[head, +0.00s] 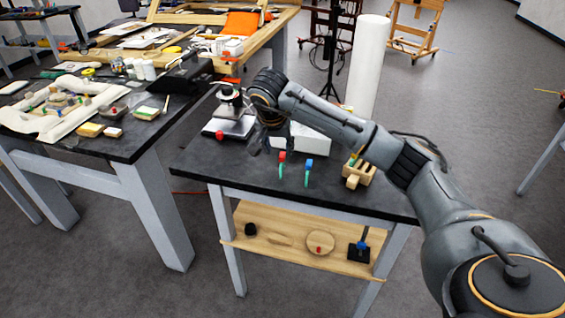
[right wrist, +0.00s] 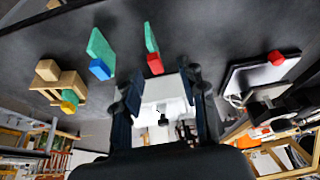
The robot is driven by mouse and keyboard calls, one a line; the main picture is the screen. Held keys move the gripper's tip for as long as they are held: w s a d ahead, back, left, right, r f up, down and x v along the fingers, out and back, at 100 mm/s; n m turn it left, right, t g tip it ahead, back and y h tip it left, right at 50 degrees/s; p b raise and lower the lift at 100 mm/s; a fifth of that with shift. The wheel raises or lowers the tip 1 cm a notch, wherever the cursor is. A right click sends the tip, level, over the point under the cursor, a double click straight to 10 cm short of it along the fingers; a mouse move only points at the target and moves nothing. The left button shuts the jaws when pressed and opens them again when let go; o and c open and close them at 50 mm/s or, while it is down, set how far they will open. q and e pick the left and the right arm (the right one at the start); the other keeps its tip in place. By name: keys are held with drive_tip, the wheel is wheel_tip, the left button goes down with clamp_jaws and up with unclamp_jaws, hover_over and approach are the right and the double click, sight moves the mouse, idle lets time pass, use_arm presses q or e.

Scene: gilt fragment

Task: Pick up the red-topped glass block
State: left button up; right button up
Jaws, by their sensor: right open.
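The red-topped glass block (head: 281,168) stands upright on the dark table, a thin green piece with a red cap. It also shows in the right wrist view (right wrist: 151,38), just beyond the fingers. A similar blue-topped block (head: 308,175) stands to its right in the head view; in the right wrist view (right wrist: 101,45) it is to the left. My right gripper (head: 270,146) is open and empty, behind and slightly left of the red-topped block in the head view. In the right wrist view the fingers (right wrist: 163,90) are spread apart, with nothing between them. My left gripper is not in view.
A wooden holder (head: 366,173) with a greenish piece stands right of the blocks. A microscope-like device (head: 230,105) on a pale base is at the left, near a small red piece (head: 219,134). A white box (head: 312,138) stands behind. The table's front (head: 250,179) is clear.

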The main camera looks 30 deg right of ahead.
sight(282, 155)
drive_tip(key=x, duration=0.2)
drive_tip(key=p+x, duration=0.1)
drive_tip(key=x, duration=0.2)
drive_tip(key=shift+s+d+f, duration=0.1)
drive_tip(key=shift+d+f, duration=0.25)
drive_tip(key=shift+d, duration=0.05)
clamp_jaws()
